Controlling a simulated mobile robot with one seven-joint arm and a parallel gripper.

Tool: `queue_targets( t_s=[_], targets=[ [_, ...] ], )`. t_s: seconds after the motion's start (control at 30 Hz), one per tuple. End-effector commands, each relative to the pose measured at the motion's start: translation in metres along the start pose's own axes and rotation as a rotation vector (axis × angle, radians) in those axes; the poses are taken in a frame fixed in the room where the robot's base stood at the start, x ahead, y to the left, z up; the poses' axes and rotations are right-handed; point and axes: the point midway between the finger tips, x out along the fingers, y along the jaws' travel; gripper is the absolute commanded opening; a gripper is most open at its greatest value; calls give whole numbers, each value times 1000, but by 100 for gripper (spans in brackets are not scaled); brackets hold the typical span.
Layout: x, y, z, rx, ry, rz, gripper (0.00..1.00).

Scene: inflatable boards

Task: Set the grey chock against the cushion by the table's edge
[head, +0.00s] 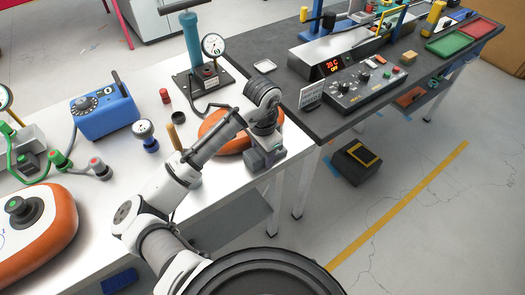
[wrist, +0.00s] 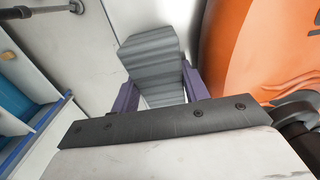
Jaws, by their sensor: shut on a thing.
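The grey chock (wrist: 152,62) is a ribbed wedge between the purple fingers of my gripper (wrist: 155,88) in the wrist view. My gripper is shut on it. In the head view my gripper (head: 262,160) points down at the white table's right edge, and I cannot make out the chock clearly there. The orange cushion (head: 238,144) by the table's edge lies just left of my gripper, partly behind my arm. In the wrist view the cushion (wrist: 240,45) fills the right side, with a narrow pale gap between it and the chock. I cannot tell whether the chock touches the table.
A larger orange and white cushion (head: 62,222) lies at the table's left. A hand pump with gauge (head: 196,70), a blue box (head: 104,112) and small fittings stand behind. A dark bench (head: 345,108) adjoins at the right. A black box (head: 356,162) sits on the floor.

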Motion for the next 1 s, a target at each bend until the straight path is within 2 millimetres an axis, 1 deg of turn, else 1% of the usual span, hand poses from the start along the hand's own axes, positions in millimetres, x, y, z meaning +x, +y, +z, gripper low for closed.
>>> queue_targets(
  t_s=[0.1,0.13,0.3,0.77,0.87,0.97,1.0],
  targets=[
    [3,0,0,0,0,1,22],
    [2,0,0,0,0,0,49],
    [2,0,0,-1,0,-1,70],
    [-1,-4,0,-8,4,-9,70],
    [-8,-4,0,-9,5,-11,70],
    [-23,-4,0,-6,5,-12,70],
    [-32,-4,0,-5,4,-14,70]
  ],
)
